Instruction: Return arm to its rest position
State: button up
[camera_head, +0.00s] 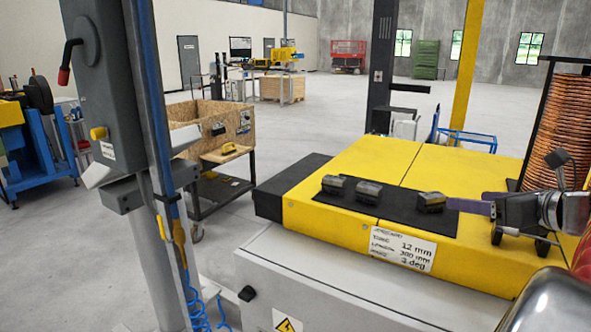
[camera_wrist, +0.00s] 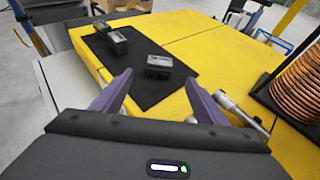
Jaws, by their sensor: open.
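My gripper (camera_head: 468,205) is at the right of the head view, over the yellow machine top (camera_head: 375,160). Its purple fingers point left toward the nearest dark block (camera_head: 431,202). In the wrist view the fingers (camera_wrist: 158,92) stand wide apart with nothing between them. That block (camera_wrist: 159,65) lies beyond the fingertips on the black mat (camera_wrist: 150,92). In the head view I cannot tell whether a finger touches it. Part of my arm (camera_head: 575,212) shows at the right edge; the rest is out of view.
Two more dark blocks (camera_head: 334,184) (camera_head: 367,191) sit on the mat. A rack of copper coils (camera_head: 562,120) stands close at the right. A grey post (camera_head: 110,90) rises at the left front. A wooden bin (camera_head: 212,125) on a cart stands behind. The left machine top is clear.

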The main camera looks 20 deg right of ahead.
jog(key=w+a+f+n+g+y, duration=0.1)
jog(key=w+a+f+n, duration=0.15)
jog(key=a+n, duration=0.45)
jog(key=w+a+f+n+g+y, duration=0.1)
jog(key=w+a+n+g, duration=0.1)
jog(key=w+a+n, duration=0.35)
jog(key=w+a+f+n+g, duration=0.1)
jog(key=a+n, duration=0.6)
jog(key=a, duration=0.4)
jog(key=s+a+f+n+g, duration=0.3)
jog(key=s+a+f+n, duration=1)
jog(key=s+a+n, duration=0.2)
jog(key=a+n, duration=0.1)
jog(key=n, duration=0.1)
jog(key=shift+s+a+f+n+g+h, duration=0.2)
jog(key=shift+a+n+g+h, duration=0.1)
jog(key=shift+n+g, duration=0.1)
